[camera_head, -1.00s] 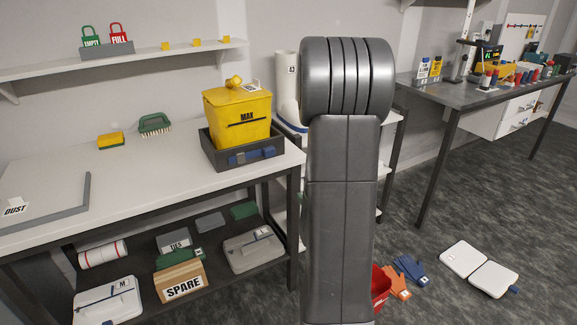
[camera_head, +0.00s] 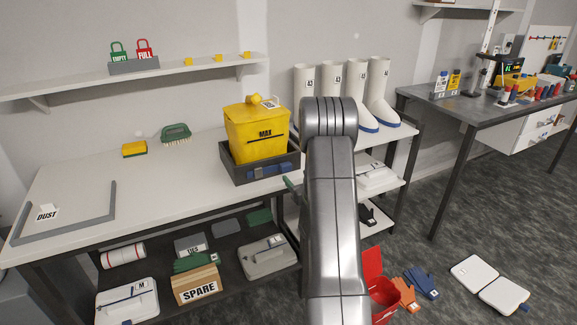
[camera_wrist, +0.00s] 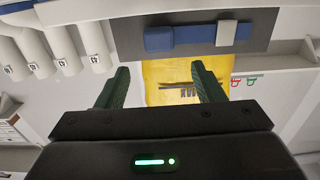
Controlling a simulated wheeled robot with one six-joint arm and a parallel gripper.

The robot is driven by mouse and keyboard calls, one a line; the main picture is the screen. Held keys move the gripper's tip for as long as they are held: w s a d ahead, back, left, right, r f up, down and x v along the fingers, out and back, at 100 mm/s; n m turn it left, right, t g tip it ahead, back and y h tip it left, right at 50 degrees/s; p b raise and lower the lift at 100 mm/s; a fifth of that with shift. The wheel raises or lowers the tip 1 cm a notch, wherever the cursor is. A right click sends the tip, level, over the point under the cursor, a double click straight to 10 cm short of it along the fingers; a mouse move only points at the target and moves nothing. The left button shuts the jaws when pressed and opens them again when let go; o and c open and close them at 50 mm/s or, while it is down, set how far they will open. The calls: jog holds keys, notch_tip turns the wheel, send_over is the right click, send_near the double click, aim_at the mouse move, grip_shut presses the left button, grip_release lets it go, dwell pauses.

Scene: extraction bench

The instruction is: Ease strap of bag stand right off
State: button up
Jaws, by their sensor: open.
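The bag stand (camera_head: 234,172) is a dark grey tray on the bench, holding a yellow bag (camera_head: 262,125) marked MAX. A blue strap (camera_head: 262,173) runs along the stand's front. In the wrist view, which is upside down, the blue strap (camera_wrist: 190,36) has a pale buckle piece (camera_wrist: 226,34) and lies on the dark stand (camera_wrist: 130,40). The yellow bag shows below it. My gripper (camera_wrist: 161,78) has green fingers spread apart with nothing between them, short of the stand. In the head view my arm hides most of the gripper; a green fingertip shows beside the stand's right.
A brush (camera_head: 176,136), yellow sponge (camera_head: 134,149) and DUST tray (camera_head: 112,212) are on the bench (camera_head: 110,180). White boots (camera_head: 356,80) stand on a rack behind my arm. A red box (camera_head: 383,300), gloves (camera_head: 420,283) and white pads lie on the floor.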

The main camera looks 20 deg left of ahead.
aim_at(287, 166)
jog(key=p+x, duration=0.1)
jog(key=x, duration=0.6)
jog(key=shift+w+a, duration=0.15)
